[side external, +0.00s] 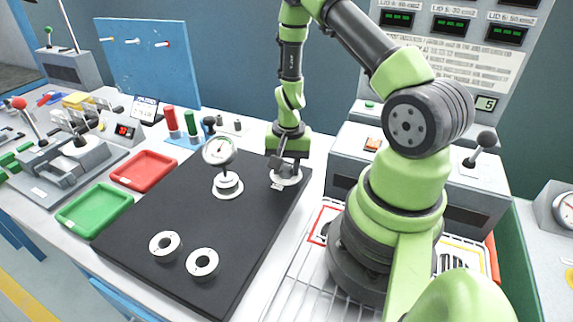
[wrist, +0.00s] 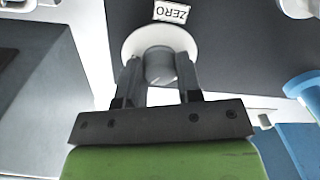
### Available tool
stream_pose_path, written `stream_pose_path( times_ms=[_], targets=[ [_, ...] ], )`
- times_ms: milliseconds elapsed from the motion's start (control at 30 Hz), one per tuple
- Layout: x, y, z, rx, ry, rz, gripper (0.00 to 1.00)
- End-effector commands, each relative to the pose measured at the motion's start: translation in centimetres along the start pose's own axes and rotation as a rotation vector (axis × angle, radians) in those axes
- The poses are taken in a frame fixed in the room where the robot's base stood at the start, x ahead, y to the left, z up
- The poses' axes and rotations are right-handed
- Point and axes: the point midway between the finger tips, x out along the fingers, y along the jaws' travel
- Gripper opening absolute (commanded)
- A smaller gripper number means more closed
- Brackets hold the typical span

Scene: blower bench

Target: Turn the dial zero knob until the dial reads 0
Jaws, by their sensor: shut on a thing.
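The zero knob (wrist: 159,66) is a grey round knob on a white disc (wrist: 135,44), beside a label reading ZERO (wrist: 171,11) in the wrist view. My gripper (wrist: 160,72) is shut on the knob, with one finger on each side of it. In the side view my gripper (side external: 284,168) points down over the same white disc (side external: 291,180) at the back right of the black mat; it largely hides the knob. The dial (side external: 218,151) stands upright on a white round base (side external: 227,187). Its needle and a red mark show, but the reading is too small to tell.
Two white rings (side external: 202,264) lie at the front of the black mat (side external: 190,220). A red tray (side external: 144,170) and a green tray (side external: 95,208) are to its left. Red and dark green cylinders (side external: 171,121) stand behind the dial. A grey machine box (side external: 345,150) is close right of the gripper.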

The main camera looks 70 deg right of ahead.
Motion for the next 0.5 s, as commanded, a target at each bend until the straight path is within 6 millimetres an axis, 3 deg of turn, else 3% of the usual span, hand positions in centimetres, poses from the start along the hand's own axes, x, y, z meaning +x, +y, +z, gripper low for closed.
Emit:
stream_pose_path(
  times_ms=[67, 100, 200, 500],
  targets=[
    [0.07, 0.03, 0.15, -0.001, -0.005, 0.002, 0.09],
    [0.07, 0.03, 0.15, -0.001, -0.005, 0.002, 0.4],
    [0.05, 0.02, 0.12, -0.001, -0.004, 0.001, 0.58],
    [-0.04, -0.01, 0.04, -0.001, -0.002, 0.0, 0.58]
  ],
)
